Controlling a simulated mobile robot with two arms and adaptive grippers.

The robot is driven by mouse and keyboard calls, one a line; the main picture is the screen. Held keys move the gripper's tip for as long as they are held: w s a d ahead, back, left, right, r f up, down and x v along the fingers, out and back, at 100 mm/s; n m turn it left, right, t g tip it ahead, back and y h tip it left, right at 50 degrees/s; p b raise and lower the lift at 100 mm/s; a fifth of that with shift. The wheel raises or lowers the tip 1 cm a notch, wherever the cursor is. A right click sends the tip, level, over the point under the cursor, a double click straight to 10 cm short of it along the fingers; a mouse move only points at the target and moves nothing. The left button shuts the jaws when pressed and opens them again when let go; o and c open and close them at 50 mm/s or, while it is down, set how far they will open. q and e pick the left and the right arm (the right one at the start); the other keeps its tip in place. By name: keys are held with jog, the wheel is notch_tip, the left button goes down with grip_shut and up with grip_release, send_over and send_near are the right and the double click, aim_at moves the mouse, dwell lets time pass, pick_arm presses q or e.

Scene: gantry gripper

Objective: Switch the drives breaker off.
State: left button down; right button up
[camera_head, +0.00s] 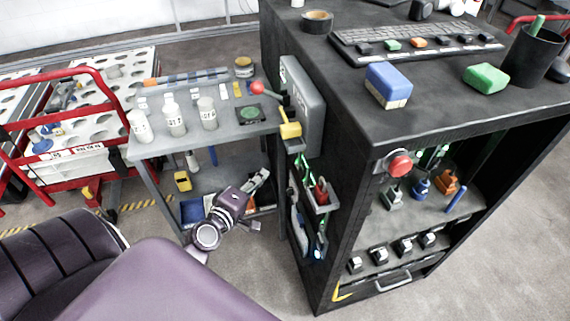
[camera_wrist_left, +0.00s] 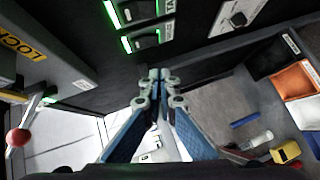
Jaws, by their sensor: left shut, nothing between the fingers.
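The black cabinet's side panel carries green-lit rocker switches. In the left wrist view an upper switch (camera_wrist_left: 130,12) and a lower switch (camera_wrist_left: 142,40) show, with small labels too unclear to read. I cannot tell which one is the drives breaker. In the head view the green-lit panel edge (camera_head: 305,172) is seen at a steep angle. My left gripper (camera_head: 260,181) is left of this panel. Its blue-padded fingers (camera_wrist_left: 156,80) are shut and empty, below the switches in the wrist picture; contact is not visible. My right gripper is not in view.
A grey box (camera_head: 303,105) with a red-ball lever (camera_head: 257,88) projects from the cabinet side. A grey shelf table (camera_head: 222,130) with bottles stands to the left. A rotary knob (camera_wrist_left: 238,19) shows farther along the panel. Open floor lies below my arm.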

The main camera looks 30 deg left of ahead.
pick_arm(q)
jog(key=w+d+f, duration=0.1)
jog(key=w+f, duration=0.1)
jog(key=w, duration=0.7)
jog(key=shift+w+d+f, duration=0.4)
jog(key=b, duration=0.2)
jog(key=shift+w+d+f+n+t+b, duration=0.2)
jog(key=shift+w+n+t+b, duration=0.1)
jog(key=shift+t+b, duration=0.1)
